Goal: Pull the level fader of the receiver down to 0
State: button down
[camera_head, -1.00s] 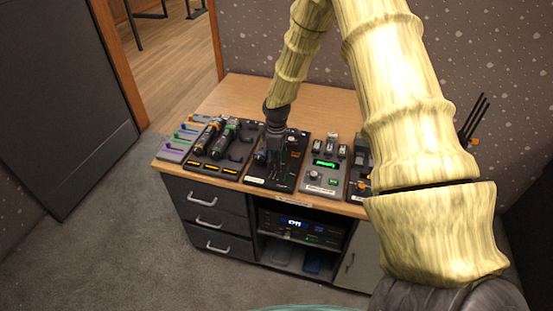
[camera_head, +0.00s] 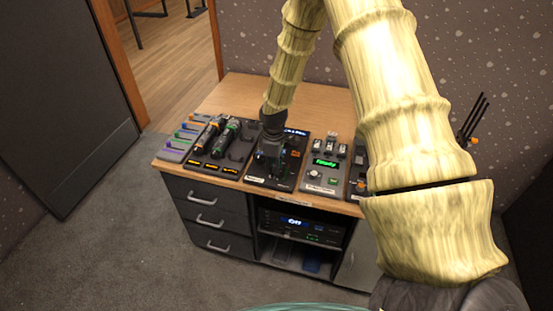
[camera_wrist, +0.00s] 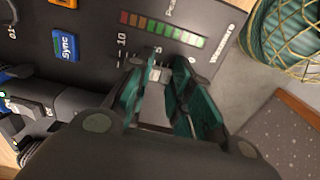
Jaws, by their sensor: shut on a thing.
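The receiver is a dark box on the desk, seen in the head view (camera_head: 283,183) beneath my gripper (camera_head: 267,160). In the wrist view the receiver (camera_wrist: 95,65) shows a blue Sync button (camera_wrist: 66,46), a red-to-green level bar (camera_wrist: 162,28) and a printed scale with a 10. My gripper (camera_wrist: 157,78) is down at this scale, with its teal-padded fingers on either side of the pale level fader (camera_wrist: 154,74). It is shut on the fader. The fingers cover much of the slot, so the exact setting cannot be read.
Two handheld microphones (camera_head: 222,138) lie on a dark tray left of the receiver. A grey unit with a green display (camera_head: 324,163) stands to its right. The wooden desk top (camera_head: 250,98) is clear behind. A wire basket (camera_wrist: 285,35) shows beyond the receiver's edge.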

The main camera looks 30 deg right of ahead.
aim_at(271, 178)
jog(key=shift+s+a, duration=1.15)
jog(key=shift+a, duration=0.15)
jog(key=c, duration=1.3)
grip_release()
jog(key=shift+a, duration=0.1)
jog(key=shift+r, duration=0.45)
notch_tip(271, 178, up, 11)
jog(key=shift+r, duration=0.1)
